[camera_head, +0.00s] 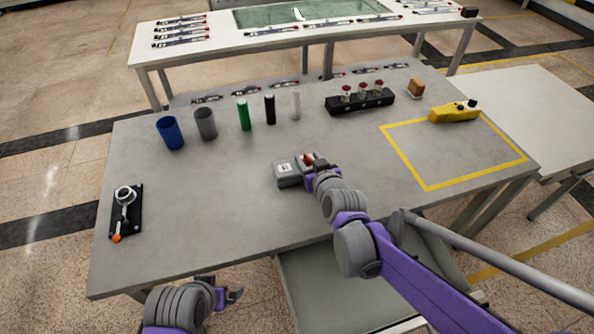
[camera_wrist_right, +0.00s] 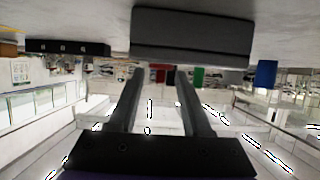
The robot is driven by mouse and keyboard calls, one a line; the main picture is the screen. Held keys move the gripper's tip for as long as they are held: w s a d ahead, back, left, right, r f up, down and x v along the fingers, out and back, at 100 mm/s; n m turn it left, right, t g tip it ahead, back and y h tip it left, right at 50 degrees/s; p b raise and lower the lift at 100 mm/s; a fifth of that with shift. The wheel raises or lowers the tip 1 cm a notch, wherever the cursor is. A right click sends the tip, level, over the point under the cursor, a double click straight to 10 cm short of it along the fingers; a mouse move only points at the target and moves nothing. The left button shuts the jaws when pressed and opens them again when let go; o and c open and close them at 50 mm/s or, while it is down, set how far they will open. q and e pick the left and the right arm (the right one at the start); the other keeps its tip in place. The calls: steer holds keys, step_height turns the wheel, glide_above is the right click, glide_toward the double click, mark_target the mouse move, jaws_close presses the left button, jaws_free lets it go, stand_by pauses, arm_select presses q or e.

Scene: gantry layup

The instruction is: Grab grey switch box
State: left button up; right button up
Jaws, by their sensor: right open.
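The grey switch box (camera_head: 287,174) sits near the middle of the grey table, with a white label and a red part on top. My right gripper (camera_head: 314,180) is low over the table at the box's right side and partly hides it. In the right wrist view, which looks upside down, the box (camera_wrist_right: 190,38) fills the top as a dark grey block. My open right gripper (camera_wrist_right: 158,74) points at it, with nothing between its two fingers. My left gripper (camera_head: 228,294) is at the bottom, off the table's front edge, and its jaw state is unclear.
A blue cup (camera_head: 170,132), grey cup (camera_head: 206,123), green cylinder (camera_head: 244,114) and black cylinder (camera_head: 269,107) stand behind the box. A black rack (camera_head: 360,103) and a yellow device (camera_head: 454,112) are farther right. A black fixture (camera_head: 126,212) lies left.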

steer(key=c, duration=0.7)
jaws_close()
steer(key=shift+s+f, duration=0.1)
stand_by(0.5)
